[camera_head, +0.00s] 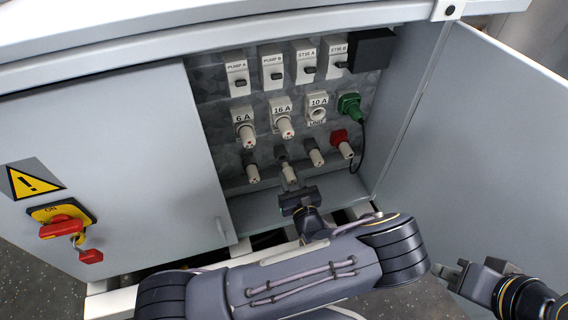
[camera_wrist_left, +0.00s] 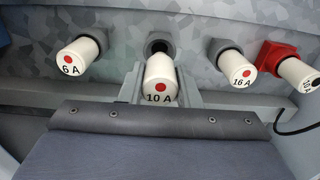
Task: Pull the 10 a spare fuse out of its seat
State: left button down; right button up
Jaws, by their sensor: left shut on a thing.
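The 10 A spare fuse (camera_wrist_left: 160,80) is a white cap with a red dot, held between the two fingers of my left gripper (camera_wrist_left: 161,88) in the left wrist view. Its grey seat (camera_wrist_left: 158,38) shows a dark open hole behind and above it, so the fuse stands in front of the seat; whether its hidden rear end is fully clear, I cannot tell. In the head view the fuse (camera_head: 289,174) shows just above my left gripper (camera_head: 288,187). My right gripper (camera_head: 450,270) is low at the right, away from the panel; its jaw opening is unclear.
The spare 6 A fuse (camera_wrist_left: 75,57) and 16 A fuse (camera_wrist_left: 235,70) sit on either side, with a red holder (camera_wrist_left: 275,58) further right. Above are fuses marked 6 A (camera_head: 246,133) and 16 A (camera_head: 285,128), and an empty 10 A socket (camera_head: 317,113). An open door (camera_head: 490,130) stands right.

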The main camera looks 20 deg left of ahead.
aim_at(292, 182)
pick_arm(q)
jog(key=shift+v, duration=1.05)
jog(key=shift+w+a, duration=0.25)
jog(key=shift+w, duration=0.05)
jog(key=shift+s+d, duration=0.3)
jog(key=shift+s, duration=0.1)
jog(key=shift+p+v, duration=0.4)
jog(key=shift+v, duration=1.6)
